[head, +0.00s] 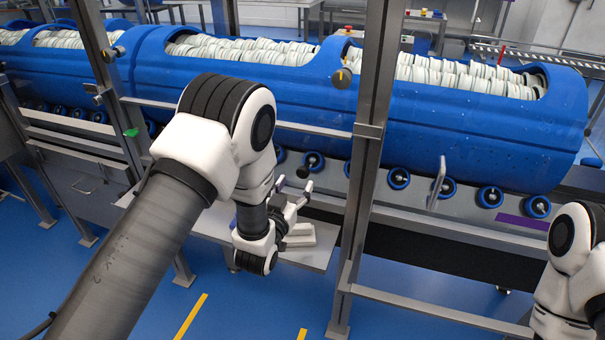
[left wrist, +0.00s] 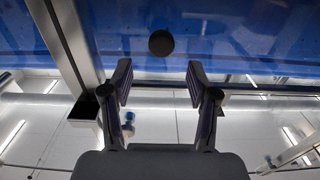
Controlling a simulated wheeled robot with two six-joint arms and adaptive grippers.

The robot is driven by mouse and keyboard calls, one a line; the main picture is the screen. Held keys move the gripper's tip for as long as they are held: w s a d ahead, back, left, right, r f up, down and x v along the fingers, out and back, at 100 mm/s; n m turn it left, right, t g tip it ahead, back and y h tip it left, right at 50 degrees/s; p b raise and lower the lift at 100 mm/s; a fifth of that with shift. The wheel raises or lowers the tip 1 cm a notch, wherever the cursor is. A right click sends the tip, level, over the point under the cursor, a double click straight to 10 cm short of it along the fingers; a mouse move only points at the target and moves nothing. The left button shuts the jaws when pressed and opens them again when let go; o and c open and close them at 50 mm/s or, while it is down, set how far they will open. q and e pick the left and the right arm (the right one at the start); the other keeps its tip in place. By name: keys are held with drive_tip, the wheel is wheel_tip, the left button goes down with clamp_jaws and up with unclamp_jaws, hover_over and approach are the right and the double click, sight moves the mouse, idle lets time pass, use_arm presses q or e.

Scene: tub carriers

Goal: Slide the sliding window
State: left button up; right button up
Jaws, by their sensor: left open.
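The pane of the sliding window is hard to make out in either view; metal posts and rails frame the blue machine. A dark round knob (left wrist: 162,43) shows in the left wrist view, ahead of my left gripper (left wrist: 160,82) and roughly centred between its fingertips. The fingers are apart with nothing between them. In the head view my left gripper (head: 294,186) is open in front of the machine, just below a small dark knob (head: 303,171). I cannot tell whether it touches anything. My right arm shows at the right edge; its gripper is out of view.
A long blue tub carrier (head: 480,125) holds rows of white items and rests above several blue-rimmed rollers (head: 490,197). A metal post (head: 366,150) stands right of my left gripper. A metal handle (head: 437,184) is farther right. The blue floor in front shows yellow marks.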

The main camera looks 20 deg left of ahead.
sight(301, 174)
use_arm(q)
drive_tip(key=w, duration=0.7)
drive_tip(key=shift+f+p, duration=0.1)
drive_tip(key=shift+p, duration=0.3)
clamp_jaws()
